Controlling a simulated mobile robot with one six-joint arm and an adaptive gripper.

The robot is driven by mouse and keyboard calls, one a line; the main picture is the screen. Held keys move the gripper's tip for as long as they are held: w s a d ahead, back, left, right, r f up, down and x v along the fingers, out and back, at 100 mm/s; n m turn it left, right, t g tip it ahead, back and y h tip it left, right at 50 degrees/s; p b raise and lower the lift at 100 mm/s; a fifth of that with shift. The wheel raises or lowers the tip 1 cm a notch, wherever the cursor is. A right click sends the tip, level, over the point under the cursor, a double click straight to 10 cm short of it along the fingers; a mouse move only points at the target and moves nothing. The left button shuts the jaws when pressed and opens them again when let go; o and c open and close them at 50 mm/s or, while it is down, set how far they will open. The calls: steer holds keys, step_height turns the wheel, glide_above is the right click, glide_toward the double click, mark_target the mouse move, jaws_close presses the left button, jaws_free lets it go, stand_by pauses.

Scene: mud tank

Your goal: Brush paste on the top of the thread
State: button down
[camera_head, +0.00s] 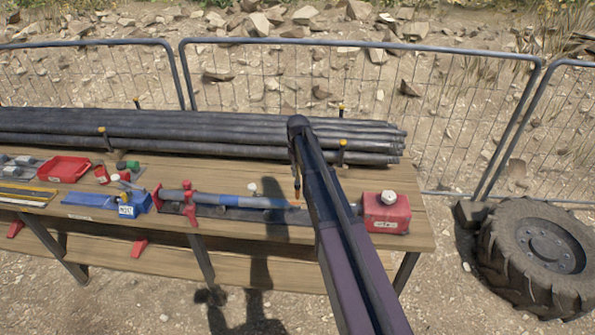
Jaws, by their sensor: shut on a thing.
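A grey pipe with a blue band (240,201) lies along the workbench, held near its left end by a red clamp (191,205). Its right end, where a thread would be, is close to my arm and too small to make out. My gripper (296,180) points down above that end, beside my dark arm link. It is shut on a thin brush (297,195), whose lower tip is at or just above the pipe end; I cannot tell whether they touch. A small red can (101,174) stands at the left; its contents cannot be made out.
The wooden workbench (420,232) carries a stack of dark pipes (200,129) along its back. A red box (386,213) stands at the right, a blue tool (105,203) and red tray (64,169) at the left. A mesh fence and a large tyre (500,255) are beyond.

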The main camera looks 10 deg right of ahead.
steer(key=shift+r+p, duration=1.35)
steer(key=shift+r, duration=0.3)
